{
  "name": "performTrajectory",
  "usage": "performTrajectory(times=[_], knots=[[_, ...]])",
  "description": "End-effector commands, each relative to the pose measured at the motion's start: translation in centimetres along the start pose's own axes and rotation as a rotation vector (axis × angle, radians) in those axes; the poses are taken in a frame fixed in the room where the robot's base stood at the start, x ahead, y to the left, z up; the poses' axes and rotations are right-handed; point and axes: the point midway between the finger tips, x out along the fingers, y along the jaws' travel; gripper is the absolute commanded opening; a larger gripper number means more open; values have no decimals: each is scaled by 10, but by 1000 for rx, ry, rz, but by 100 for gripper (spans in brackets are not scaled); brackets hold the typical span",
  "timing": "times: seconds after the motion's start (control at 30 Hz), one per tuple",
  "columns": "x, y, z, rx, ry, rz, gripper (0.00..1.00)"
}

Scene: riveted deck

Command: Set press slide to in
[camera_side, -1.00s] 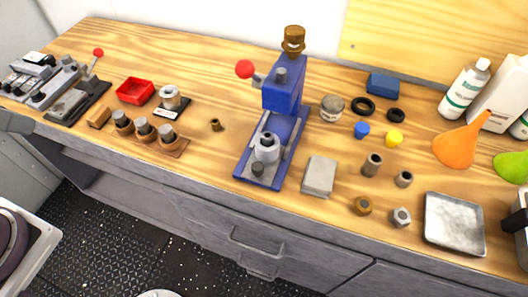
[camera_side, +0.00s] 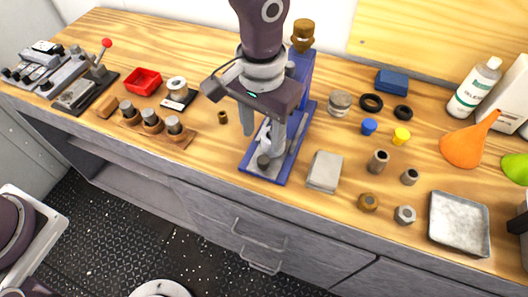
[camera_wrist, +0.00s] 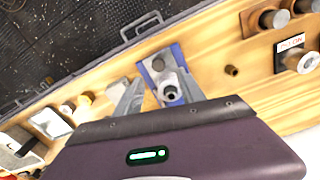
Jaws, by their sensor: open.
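The blue press (camera_side: 301,75) stands near the front of the bench, its upright column largely hidden by my arm in the side view. Its slide, with a grey cylindrical holder (camera_wrist: 171,93) and a dark knob (camera_side: 263,162) in front, sits on the base toward the bench's front edge, forward of the column. My gripper (camera_side: 262,140) is open and points down over the front of the press base, with one finger left of the slide. In the wrist view the knob (camera_wrist: 158,66) lies between the two fingers; contact cannot be told.
A grey block (camera_side: 325,171) lies just right of the press. A wooden holder with several cylinders (camera_side: 152,122) and a small brass bushing (camera_side: 222,117) are to the left. A metal tray (camera_side: 459,222), an orange funnel (camera_side: 466,142) and bottles stand right.

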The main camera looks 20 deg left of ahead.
Motion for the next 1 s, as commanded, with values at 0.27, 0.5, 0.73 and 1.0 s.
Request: performTrajectory(times=[0.27, 0.5, 0.73, 1.0], knots=[[50, 3, 1, 2, -9, -4, 47], [76, 3, 0, 2, -6, -2, 47], [76, 3, 0, 2, -5, -2, 45], [76, 3, 0, 2, -5, -2, 0]])
